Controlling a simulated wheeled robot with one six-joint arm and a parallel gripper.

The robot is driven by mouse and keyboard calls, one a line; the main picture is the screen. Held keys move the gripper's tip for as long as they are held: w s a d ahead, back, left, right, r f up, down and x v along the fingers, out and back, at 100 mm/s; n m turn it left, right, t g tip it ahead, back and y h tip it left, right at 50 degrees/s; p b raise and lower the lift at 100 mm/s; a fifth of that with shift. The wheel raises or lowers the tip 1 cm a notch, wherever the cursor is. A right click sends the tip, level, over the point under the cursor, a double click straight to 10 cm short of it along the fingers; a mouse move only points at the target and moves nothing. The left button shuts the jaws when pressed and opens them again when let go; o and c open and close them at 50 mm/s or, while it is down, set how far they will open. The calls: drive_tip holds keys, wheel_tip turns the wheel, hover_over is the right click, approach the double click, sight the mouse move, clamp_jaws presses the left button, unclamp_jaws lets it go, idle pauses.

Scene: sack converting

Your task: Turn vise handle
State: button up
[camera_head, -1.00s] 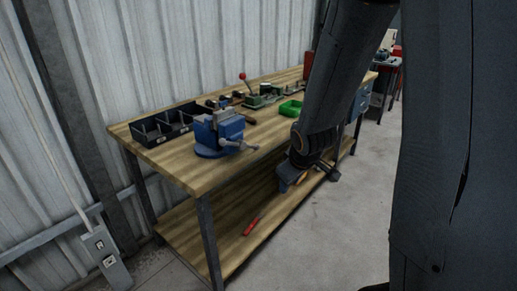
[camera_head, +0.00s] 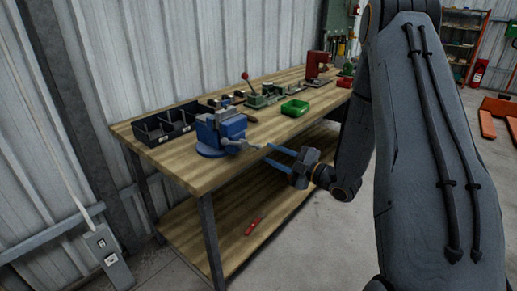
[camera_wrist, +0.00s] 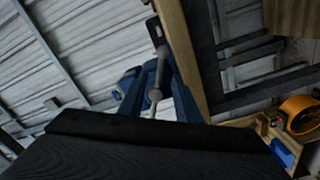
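The blue vise (camera_head: 212,140) stands on the near end of the wooden workbench. Its grey handle (camera_head: 238,144) sticks out on the right side, toward my gripper. My gripper (camera_head: 266,153) is to the right of the handle, off the bench's front edge. Its two blue fingers are apart and point left at the handle, with a small gap and nothing between them. In the wrist view, the grey handle bar (camera_wrist: 155,97) with its rounded end shows ahead, above the dark gripper body. Blue parts flank it; I cannot clearly separate fingers from vise there.
The workbench (camera_head: 185,176) carries a black bin (camera_head: 165,126), a green tray (camera_head: 294,108) and a red-knobbed tool (camera_head: 263,99). A red tool (camera_head: 253,226) lies on the lower shelf. An orange round object (camera_wrist: 300,115) shows in the wrist view. Floor in front is clear.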

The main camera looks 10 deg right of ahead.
sight(255, 147)
drive_tip(key=p+x, duration=0.1)
drive_tip(key=x, duration=0.5)
drive_tip(key=shift+w+a, duration=0.2)
clamp_jaws()
